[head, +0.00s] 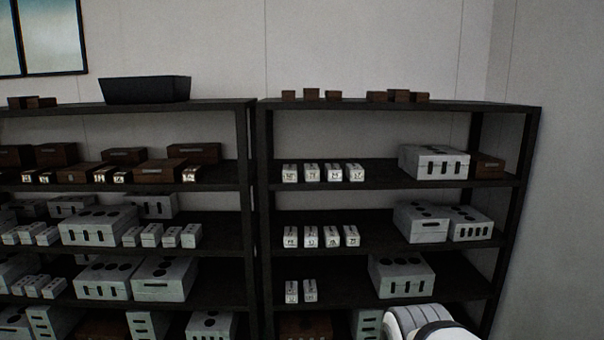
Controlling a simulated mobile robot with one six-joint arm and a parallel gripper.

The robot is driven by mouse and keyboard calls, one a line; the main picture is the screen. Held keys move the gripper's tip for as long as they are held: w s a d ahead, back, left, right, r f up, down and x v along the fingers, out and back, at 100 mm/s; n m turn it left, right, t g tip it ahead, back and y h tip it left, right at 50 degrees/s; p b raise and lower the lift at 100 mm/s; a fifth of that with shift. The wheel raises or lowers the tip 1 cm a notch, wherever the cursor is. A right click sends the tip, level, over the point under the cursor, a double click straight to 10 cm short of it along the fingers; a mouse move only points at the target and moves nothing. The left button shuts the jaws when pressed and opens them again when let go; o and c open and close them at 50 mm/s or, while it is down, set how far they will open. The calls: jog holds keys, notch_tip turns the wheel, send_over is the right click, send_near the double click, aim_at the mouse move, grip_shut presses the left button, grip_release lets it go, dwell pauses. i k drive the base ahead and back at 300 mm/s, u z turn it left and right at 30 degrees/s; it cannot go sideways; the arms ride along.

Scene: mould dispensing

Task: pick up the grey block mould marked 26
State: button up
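Small light-grey block moulds with numbered front labels stand on the right rack. The top-shelf row has a leftmost mould (290,173), a second (311,173), a third (333,173) and a rightmost one (355,173). A similar row (310,237) stands on the middle shelf, and two more (301,291) stand on the lower shelf. The labels are too small and blurred for me to tell which one reads 26. My gripper is not in view; only a white rounded part of my arm shows at the bottom right.
Large grey moulds (434,162) with slots stand on the right of the right rack's shelves (385,183). The left rack holds brown boxes (195,153) and more grey moulds (165,278). A black bin (146,90) stands on its top. Shelf room between the small and large moulds is clear.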

aim_at(311, 171)
jog(key=u, duration=0.05)
jog(key=i, duration=2.85)
jog(key=z, duration=0.1)
